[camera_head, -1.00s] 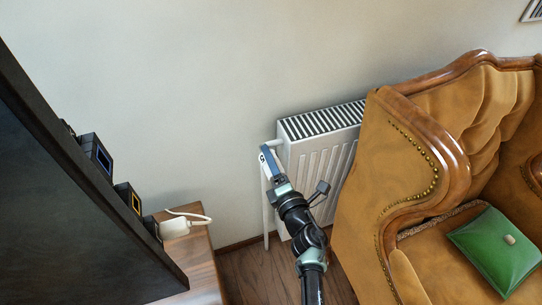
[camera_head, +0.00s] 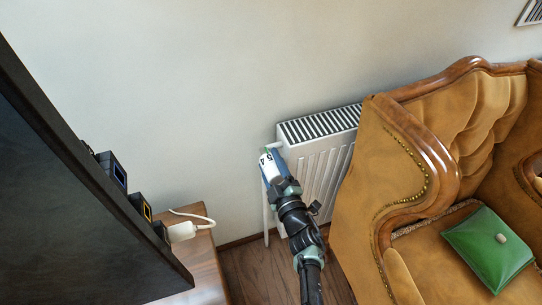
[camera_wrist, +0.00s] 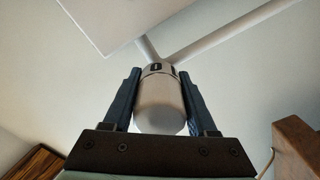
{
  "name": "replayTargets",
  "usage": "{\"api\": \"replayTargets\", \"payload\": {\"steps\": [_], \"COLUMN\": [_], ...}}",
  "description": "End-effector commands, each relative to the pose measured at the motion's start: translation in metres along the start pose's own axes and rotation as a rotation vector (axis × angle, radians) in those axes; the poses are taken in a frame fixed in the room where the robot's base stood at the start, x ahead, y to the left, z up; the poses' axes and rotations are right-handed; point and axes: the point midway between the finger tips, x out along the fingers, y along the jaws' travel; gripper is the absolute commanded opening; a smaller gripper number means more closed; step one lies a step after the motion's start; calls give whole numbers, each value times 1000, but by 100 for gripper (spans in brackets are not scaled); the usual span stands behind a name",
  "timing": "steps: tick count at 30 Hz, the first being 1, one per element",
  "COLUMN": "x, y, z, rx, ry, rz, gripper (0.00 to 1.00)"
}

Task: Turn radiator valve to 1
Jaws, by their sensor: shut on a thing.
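The white radiator valve (camera_wrist: 160,104) is a rounded knob with dark marks near its pipe end in the wrist view. My gripper (camera_wrist: 160,90) is shut on it, with one blue-grey finger on each side. The white ribbed radiator (camera_head: 318,168) stands against the wall just right of the valve. Which number the valve is set to cannot be read.
A tan armchair (camera_head: 385,195) with a green cushion (camera_head: 490,250) stands close to the radiator on the right. A wooden cabinet (camera_head: 205,270) with a white plug (camera_head: 182,232) and a large dark panel (camera_head: 70,200) are at the left. Bare floor lies between.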

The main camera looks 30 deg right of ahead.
Motion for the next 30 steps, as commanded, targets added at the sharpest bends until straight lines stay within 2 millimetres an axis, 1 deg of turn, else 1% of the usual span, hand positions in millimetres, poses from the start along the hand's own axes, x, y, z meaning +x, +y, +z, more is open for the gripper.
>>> {"api": "replayTargets", "payload": {"steps": [6,12,21,30], "x": [0,0,0,-1], "y": [0,-1,-2,-2], "z": [0,0,0,0], "rx": [163,263,328,333], "ry": [-1,-1,-1,-1], "rz": [-1,-1,-2,-2], "gripper": [2,2,2,2]}}
